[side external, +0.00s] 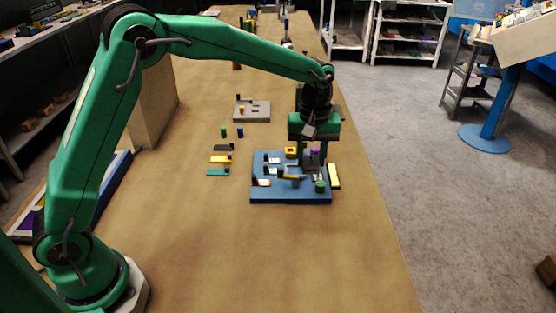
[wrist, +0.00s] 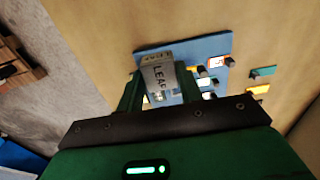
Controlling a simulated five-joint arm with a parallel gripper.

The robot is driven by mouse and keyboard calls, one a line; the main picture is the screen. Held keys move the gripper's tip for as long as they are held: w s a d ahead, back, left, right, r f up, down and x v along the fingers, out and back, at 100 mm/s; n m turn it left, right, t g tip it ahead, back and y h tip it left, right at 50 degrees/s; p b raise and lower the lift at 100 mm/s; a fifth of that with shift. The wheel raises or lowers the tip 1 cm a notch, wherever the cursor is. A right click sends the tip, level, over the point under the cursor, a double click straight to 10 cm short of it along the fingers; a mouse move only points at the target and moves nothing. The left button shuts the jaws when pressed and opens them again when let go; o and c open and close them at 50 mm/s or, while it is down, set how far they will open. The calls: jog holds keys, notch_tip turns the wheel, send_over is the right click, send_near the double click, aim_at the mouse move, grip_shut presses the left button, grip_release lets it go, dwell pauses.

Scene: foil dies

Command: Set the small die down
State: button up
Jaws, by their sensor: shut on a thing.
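My gripper (wrist: 160,88) is shut on a small grey die (wrist: 158,76) with letters reading LEAF on its face. In the side view my gripper (side external: 313,163) points down over the right part of a blue board (side external: 290,197). The board also shows in the wrist view (wrist: 217,43), beyond and below the die. The die is largely hidden by the fingers in the side view, and I cannot tell whether its lower end touches the board.
The board carries several small pieces, including a green cylinder (side external: 320,186) near its front right corner and a yellow piece (side external: 291,152) at its back. Black, yellow and teal bars (side external: 218,172) lie left. A grey tray (side external: 262,117) stands behind.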

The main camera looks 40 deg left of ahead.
jog(key=s+d+f, duration=0.2)
jog(key=s+d, duration=0.9)
jog(key=s, duration=0.5)
jog(key=w+a+f, duration=0.2)
jog(key=w, duration=0.1)
jog(key=w+a+f, duration=0.2)
jog(key=w+a, duration=0.1)
jog(key=w+a+f, duration=0.2)
jog(key=w, duration=0.1)
jog(key=shift+a+f, duration=0.35)
jog(key=shift+a, duration=0.05)
jog(key=shift+s+f, duration=0.1)
jog(key=shift+f, duration=1.9)
jog(key=shift+f, duration=0.1)
jog(key=o, duration=1)
jog(key=shift+o, duration=0.2)
